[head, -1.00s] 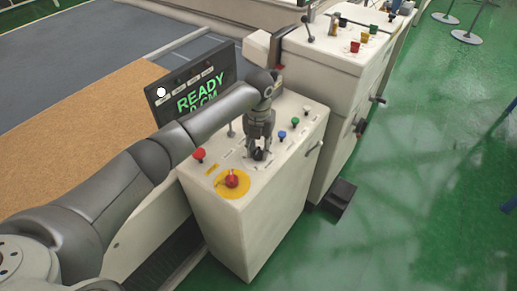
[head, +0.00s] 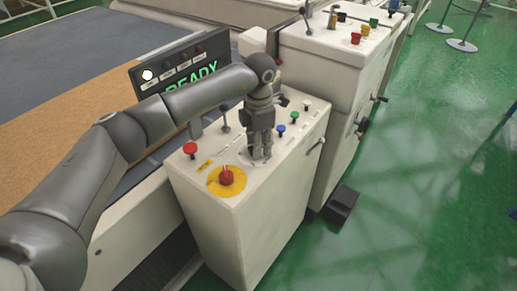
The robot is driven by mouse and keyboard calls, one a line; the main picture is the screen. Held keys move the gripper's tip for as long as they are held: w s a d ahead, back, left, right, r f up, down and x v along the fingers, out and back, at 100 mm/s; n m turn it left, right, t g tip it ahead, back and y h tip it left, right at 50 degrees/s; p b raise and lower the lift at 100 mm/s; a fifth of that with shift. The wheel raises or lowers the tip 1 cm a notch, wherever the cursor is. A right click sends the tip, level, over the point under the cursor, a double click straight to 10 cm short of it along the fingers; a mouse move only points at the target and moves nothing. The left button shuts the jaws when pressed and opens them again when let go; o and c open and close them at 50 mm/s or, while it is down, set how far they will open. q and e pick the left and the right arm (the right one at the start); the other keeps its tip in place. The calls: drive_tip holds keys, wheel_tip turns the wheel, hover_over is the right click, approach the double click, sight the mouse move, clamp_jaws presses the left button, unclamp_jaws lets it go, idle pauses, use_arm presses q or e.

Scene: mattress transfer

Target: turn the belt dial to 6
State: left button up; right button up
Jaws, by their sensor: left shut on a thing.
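My left gripper (head: 260,153) points down onto the sloping top of the white control console (head: 218,226). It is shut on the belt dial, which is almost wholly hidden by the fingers. Pale dial markings show on the panel around the fingertips, but the number it points at cannot be read. My right gripper is not in view.
A red emergency knob on a yellow disc (head: 214,188) sits in front of the gripper. A red button (head: 190,149), a small lever (head: 225,118) and blue (head: 281,130) and green (head: 294,115) buttons flank it. The display (head: 184,88) shows READY, partly covered by my arm.

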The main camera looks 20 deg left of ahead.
use_arm(q)
drive_tip(key=m+b, duration=0.1)
drive_tip(key=m, duration=0.1)
drive_tip(key=m+b, duration=0.2)
drive_tip(key=m, duration=0.1)
drive_tip(key=shift+s+d+f+m, duration=0.1)
drive_tip(key=shift+s+m, duration=0.15)
drive_tip(key=shift+m, duration=0.05)
drive_tip(key=m+b, duration=0.2)
drive_tip(key=m, duration=0.1)
drive_tip(key=m+b, duration=0.1)
drive_tip(key=m, duration=0.1)
drive_tip(key=shift+s, duration=0.3)
drive_tip(key=m, duration=0.2)
drive_tip(key=m+b, duration=0.1)
drive_tip(key=m, duration=0.1)
drive_tip(key=shift+s+m, duration=0.2)
drive_tip(key=shift+m, duration=0.2)
drive_tip(key=shift+s+a+r+m+b, duration=0.15)
drive_tip(key=shift+m+b, duration=0.1)
drive_tip(key=shift+m, duration=0.75)
drive_tip(key=shift+a+r+m+b, duration=0.1)
drive_tip(key=shift+m+b, duration=0.15)
drive_tip(key=shift+m, duration=0.75)
drive_tip(key=o, duration=0.8)
drive_tip(key=shift+o, duration=0.2)
drive_tip(key=shift+f, duration=0.1)
